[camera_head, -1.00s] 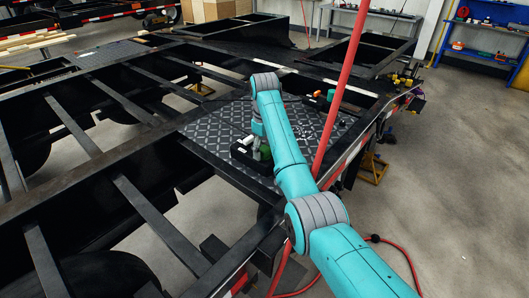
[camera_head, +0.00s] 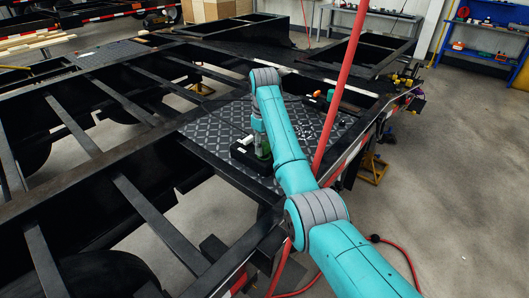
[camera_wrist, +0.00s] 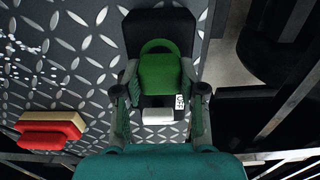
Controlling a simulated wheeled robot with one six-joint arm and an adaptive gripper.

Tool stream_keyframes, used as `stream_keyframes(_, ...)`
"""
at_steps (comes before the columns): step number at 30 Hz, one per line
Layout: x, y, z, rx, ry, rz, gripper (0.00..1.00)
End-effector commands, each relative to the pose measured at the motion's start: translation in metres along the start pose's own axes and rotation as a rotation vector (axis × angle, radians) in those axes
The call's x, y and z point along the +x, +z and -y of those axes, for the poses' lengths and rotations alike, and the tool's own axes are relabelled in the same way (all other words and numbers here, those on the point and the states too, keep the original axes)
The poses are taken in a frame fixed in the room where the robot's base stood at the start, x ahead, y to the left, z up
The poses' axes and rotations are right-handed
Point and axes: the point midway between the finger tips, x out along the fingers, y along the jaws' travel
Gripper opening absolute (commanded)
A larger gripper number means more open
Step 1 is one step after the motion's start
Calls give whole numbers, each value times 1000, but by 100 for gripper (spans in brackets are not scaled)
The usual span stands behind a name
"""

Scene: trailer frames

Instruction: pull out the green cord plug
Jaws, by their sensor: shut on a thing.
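The green cord plug (camera_wrist: 159,72) sits at the black box (camera_wrist: 150,22) in the wrist view, its round top edge toward the far end. My gripper (camera_wrist: 160,75) has a finger on each side of the plug and is shut on it. In the head view my gripper (camera_head: 262,140) points down at the black box (camera_head: 246,157) on the trailer's near deck corner. Only a bit of green shows there, as the arm hides most of the plug. Whether the plug is still seated in the box cannot be told.
A white block (camera_wrist: 157,115) and a small printed tag (camera_wrist: 180,101) lie close by the plug. A red and tan block (camera_wrist: 50,130) lies on the diamond-plate deck (camera_wrist: 60,60). Open frame gaps lie left.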

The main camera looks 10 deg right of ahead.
Motion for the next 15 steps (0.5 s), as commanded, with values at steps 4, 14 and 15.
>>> stream_keyframes(4, -6, -1, 0, 0, 0, -1, 0)
stream_keyframes(14, -17, -2, 1, 0, 0, 0, 0)
stream_keyframes(15, -19, -3, 1, 0, 0, 0, 0)
